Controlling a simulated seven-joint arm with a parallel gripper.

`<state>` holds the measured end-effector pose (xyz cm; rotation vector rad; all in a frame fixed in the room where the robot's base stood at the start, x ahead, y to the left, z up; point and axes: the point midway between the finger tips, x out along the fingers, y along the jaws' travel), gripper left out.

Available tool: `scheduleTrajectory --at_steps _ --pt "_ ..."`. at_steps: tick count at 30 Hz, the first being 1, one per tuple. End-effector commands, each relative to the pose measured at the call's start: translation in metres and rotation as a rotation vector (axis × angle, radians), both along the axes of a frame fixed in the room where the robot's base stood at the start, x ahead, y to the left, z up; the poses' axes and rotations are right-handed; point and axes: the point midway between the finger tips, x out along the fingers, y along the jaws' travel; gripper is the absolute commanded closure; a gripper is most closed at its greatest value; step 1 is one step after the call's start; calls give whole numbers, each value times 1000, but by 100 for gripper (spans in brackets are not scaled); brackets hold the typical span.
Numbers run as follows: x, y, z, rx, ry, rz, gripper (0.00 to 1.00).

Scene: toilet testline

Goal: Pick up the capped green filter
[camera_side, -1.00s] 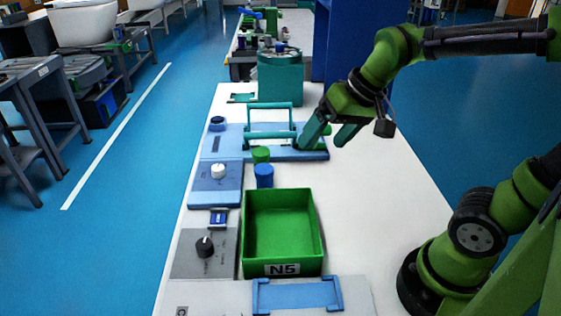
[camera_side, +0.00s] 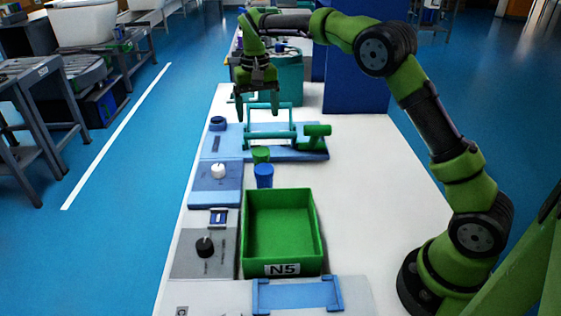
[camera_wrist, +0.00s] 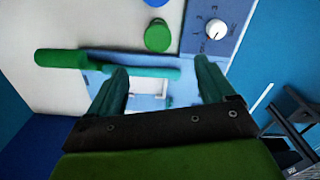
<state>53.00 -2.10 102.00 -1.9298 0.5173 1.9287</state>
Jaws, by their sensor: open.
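A green cylinder (camera_side: 260,154), which looks like the capped green filter, stands upright just in front of the blue fixture. It also shows from above in the wrist view as a green round top (camera_wrist: 158,38). A blue cylinder (camera_side: 264,176) stands just in front of it, partly cut off at the top of the wrist view (camera_wrist: 155,2). My gripper (camera_side: 257,112) is open and empty, pointing down over the back of the fixture, behind and above the green cylinder. In the wrist view the fingers (camera_wrist: 162,78) are spread, with the green cylinder ahead of their tips.
The blue fixture (camera_side: 225,143) has a teal bar frame (camera_side: 270,106) and a green horizontal knob (camera_side: 318,130) at its right. A green bin (camera_side: 312,225) marked N5 stands in front. A teal drum (camera_side: 290,72) stands behind my gripper. The white bench (camera_side: 375,190) is clear at right.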

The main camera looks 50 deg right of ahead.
Motion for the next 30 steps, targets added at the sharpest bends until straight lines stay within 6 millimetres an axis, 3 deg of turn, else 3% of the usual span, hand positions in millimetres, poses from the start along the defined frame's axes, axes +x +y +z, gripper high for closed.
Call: scheduleTrajectory --at_steps 13,23,30 --pt "-2 0 -91 2 4 1 17" --pt "-3 -1 -120 3 3 1 17" --pt "-6 -2 -155 3 3 1 17"
